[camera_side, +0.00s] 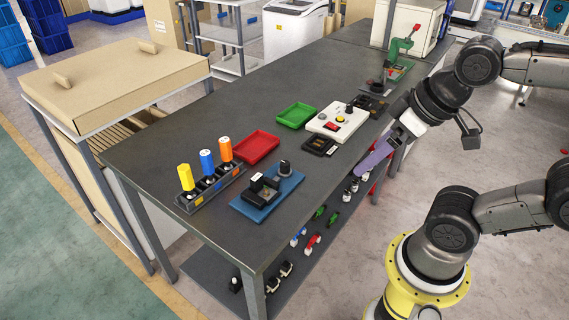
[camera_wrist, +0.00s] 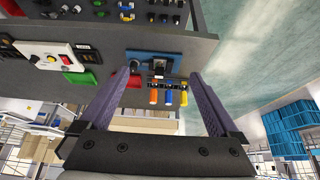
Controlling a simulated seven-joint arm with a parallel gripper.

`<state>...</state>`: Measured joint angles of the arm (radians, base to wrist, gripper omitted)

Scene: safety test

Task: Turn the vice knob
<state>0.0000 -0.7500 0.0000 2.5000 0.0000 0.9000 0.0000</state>
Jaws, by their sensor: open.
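A blue base plate (camera_side: 244,209) lies near the table's front edge, with a dark vice-like block (camera_side: 262,188) on it. A round black knob (camera_side: 285,168) stands at its far right corner. My gripper (camera_side: 367,169), with purple fingers, is to the right of the plate, beyond the table's front edge and apart from the knob. In the wrist view my gripper (camera_wrist: 160,74) has its fingers wide apart with nothing held. The blue plate (camera_wrist: 172,55) and the knob (camera_wrist: 134,65) show between and beyond the fingertips.
A rack with yellow, blue and orange cylinders (camera_side: 208,182) stands left of the plate. A red tray (camera_side: 255,147), a green tray (camera_side: 297,115) and a white control box (camera_side: 340,122) lie behind. A green device (camera_side: 400,46) stands at the far end. The near left tabletop is clear.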

